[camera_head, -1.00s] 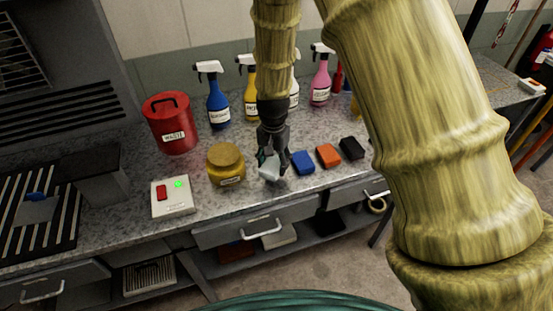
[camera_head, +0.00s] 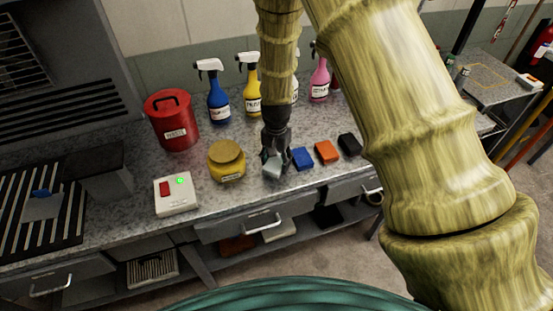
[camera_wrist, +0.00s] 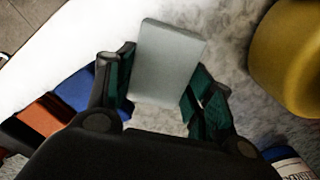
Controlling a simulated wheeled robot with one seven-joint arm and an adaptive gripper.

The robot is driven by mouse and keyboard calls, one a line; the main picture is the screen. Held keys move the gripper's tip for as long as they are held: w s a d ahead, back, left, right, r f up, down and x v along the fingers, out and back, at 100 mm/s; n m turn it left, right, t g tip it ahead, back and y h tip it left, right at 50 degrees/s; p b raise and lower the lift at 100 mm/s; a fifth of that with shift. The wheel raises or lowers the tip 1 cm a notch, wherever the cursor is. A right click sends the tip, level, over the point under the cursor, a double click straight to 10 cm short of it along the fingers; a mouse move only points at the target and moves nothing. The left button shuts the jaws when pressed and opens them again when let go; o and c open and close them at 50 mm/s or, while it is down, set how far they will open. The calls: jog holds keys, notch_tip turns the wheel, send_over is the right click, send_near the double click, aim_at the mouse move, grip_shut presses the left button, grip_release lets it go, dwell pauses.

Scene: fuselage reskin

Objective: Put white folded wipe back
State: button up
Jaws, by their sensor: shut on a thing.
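The white folded wipe (camera_wrist: 166,62) is a pale, flat block held between the two dark green finger pads of my gripper (camera_wrist: 158,90) in the wrist view. In the head view my gripper (camera_head: 275,158) points down over the front part of the bench, with the wipe (camera_head: 274,168) at its fingertips. It is between the yellow jar and the blue folded wipe (camera_head: 302,158). I cannot tell whether the wipe touches the bench top. An orange wipe (camera_head: 327,152) and a black wipe (camera_head: 349,145) continue the row to the right.
A yellow jar (camera_head: 227,161) stands close on the left, with a white switch box (camera_head: 177,194) and a red waste can (camera_head: 171,121) beyond. Blue (camera_head: 218,103), yellow (camera_head: 252,95) and pink (camera_head: 319,82) spray bottles stand behind. The grey bench (camera_head: 255,192) ends just in front of my gripper.

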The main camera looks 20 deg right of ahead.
aim_at(276, 161)
jog(key=shift+f, duration=0.2)
jog(key=o, duration=0.9)
jog(key=shift+r, duration=0.1)
notch_tip(276, 161, up, 12)
jog(key=b, duration=0.4)
jog(key=shift+r, duration=0.1)
